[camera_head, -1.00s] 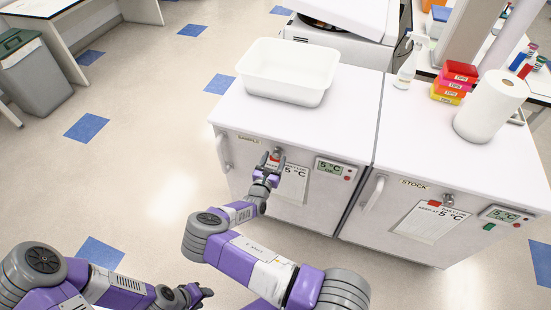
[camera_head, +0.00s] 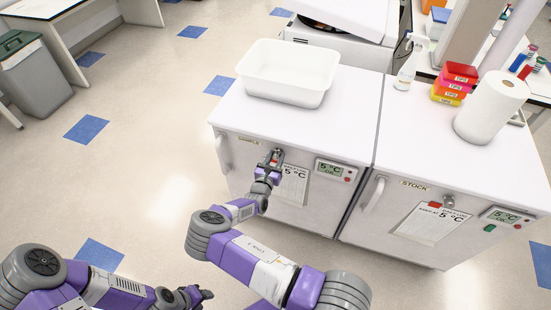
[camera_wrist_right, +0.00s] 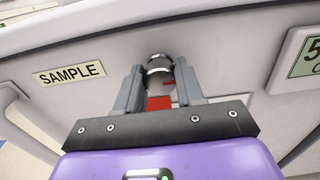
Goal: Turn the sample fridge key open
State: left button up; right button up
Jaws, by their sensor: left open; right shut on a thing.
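The sample fridge (camera_head: 235,175) is the left white unit, and its door is shut. Its round metal key lock (camera_wrist_right: 158,64) sits near the top of the door, right of the SAMPLE label (camera_wrist_right: 69,73). My right gripper (camera_head: 276,155) is at this lock. In the right wrist view its two fingers (camera_wrist_right: 160,84) stand on either side of the key and are shut on it. The key itself is mostly hidden between the fingers, so its angle is hard to tell. My left gripper (camera_head: 203,293) is open and empty, low in the head view, away from the fridge.
The door handle (camera_head: 223,153) is left of the lock; a display (camera_head: 334,170) and a paper notice (camera_head: 295,186) are right of it. A white tub (camera_head: 288,72) stands on top. The stock fridge (camera_head: 400,250) adjoins on the right.

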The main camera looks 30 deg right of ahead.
jog(key=n+p, duration=0.1)
jog(key=n, duration=0.2)
jog(key=shift+p, duration=0.3)
jog(key=n, duration=0.4)
jog(key=shift+f+n+p, duration=0.1)
jog(key=shift+n+p, duration=0.25)
jog(key=shift+n, duration=0.05)
jog(key=n, duration=0.4)
jog(key=shift+w+a+n, duration=0.1)
jog(key=shift+n, duration=0.2)
jog(key=n, duration=0.5)
jog(key=shift+f, duration=0.15)
jog(key=shift+n, duration=0.4)
jog(key=o, duration=1)
jog(key=shift+o, duration=0.2)
